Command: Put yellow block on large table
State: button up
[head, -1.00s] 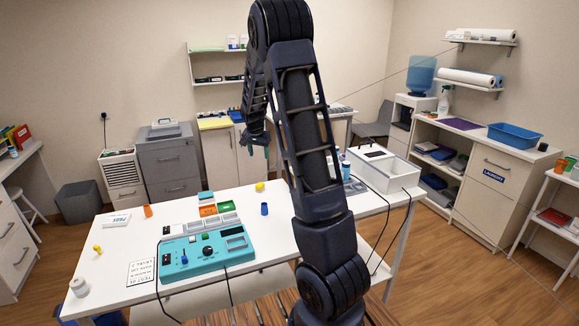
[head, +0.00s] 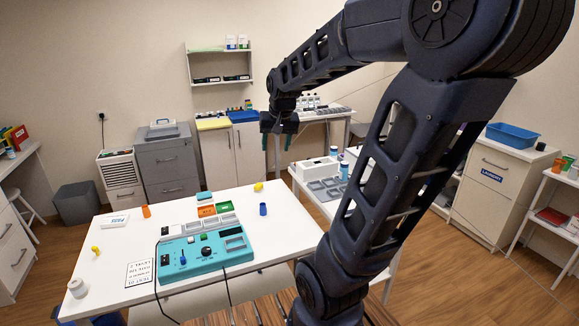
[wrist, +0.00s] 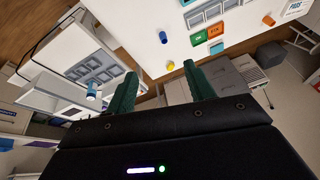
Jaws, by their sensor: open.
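A small yellow piece (head: 259,187) sits near the far edge of the large white table (head: 130,221); it also shows in the wrist view (wrist: 170,65). I cannot tell its exact shape. A second small yellow piece (head: 95,250) lies on the table's left side. My gripper (head: 277,143) is open and empty, with green fingers pointing down. It is raised in the air beyond the table's far edge, apart from both pieces. In the wrist view, the first yellow piece appears just beyond and between my fingertips (wrist: 160,72).
A teal control panel (head: 190,260) stands on the table, with grey trays behind it. A blue cup (head: 263,209) and an orange cup (head: 146,211) stand nearby. A side table on the right holds a white box (head: 313,172) and bottles. My arm hides part of the right side.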

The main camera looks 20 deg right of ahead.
jog(key=s+a+n, duration=0.1)
jog(key=s+n, duration=0.1)
jog(key=s, duration=1.2)
jog(key=shift+s+a+f+n+t, duration=0.25)
jog(key=shift+s+f+n+t, duration=0.05)
jog(key=shift+f+n, duration=0.15)
